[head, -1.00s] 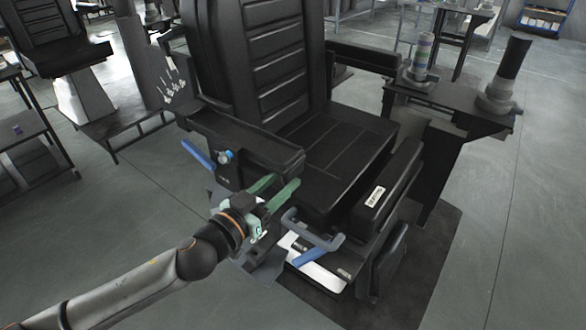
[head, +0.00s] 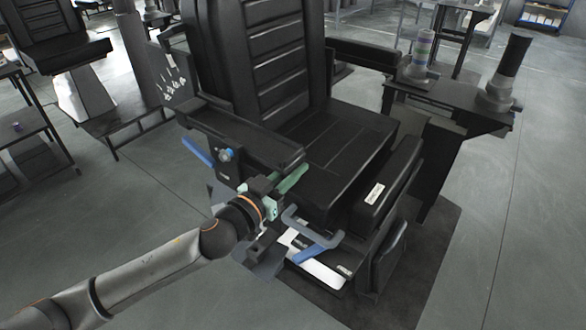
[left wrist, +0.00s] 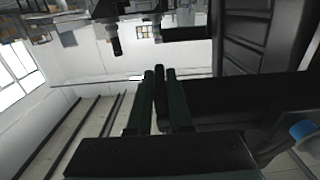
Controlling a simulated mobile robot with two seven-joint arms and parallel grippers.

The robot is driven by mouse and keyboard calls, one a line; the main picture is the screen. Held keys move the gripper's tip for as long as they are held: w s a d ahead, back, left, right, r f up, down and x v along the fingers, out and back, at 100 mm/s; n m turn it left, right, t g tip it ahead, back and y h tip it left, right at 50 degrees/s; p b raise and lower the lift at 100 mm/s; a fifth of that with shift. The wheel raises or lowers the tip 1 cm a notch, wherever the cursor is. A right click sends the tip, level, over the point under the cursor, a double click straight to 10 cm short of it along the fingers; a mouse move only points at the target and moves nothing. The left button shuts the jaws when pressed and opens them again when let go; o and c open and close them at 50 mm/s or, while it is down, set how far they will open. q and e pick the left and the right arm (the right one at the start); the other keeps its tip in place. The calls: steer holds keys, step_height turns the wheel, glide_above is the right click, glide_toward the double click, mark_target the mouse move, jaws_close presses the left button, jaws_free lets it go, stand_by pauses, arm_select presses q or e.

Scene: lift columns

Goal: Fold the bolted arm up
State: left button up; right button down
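The bolted arm (head: 240,135) is the black armrest on the picture's left side of the black seat. It lies level, pointing forward. A blue knob (head: 226,155) and a blue lever (head: 196,151) sit on its outer side; the knob shows at the right edge of the left wrist view (left wrist: 303,131). My left gripper (head: 288,182) is just below the arm's front end, its green fingers drawn close together. In the left wrist view the fingers (left wrist: 160,100) flank a narrow dark part, which looks like part of the arm; its join is hidden. My right gripper is not in view.
A grey handle (head: 312,228) and a blue bar (head: 318,249) are close below my left gripper. The seat cushion (head: 335,150) is beside the arm. A side console (head: 450,100) carries a dark stick (head: 512,58). Floor is open at the lower left.

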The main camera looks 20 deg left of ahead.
arm_select(q)
jaws_close()
stand_by(0.3)
stand_by(0.7)
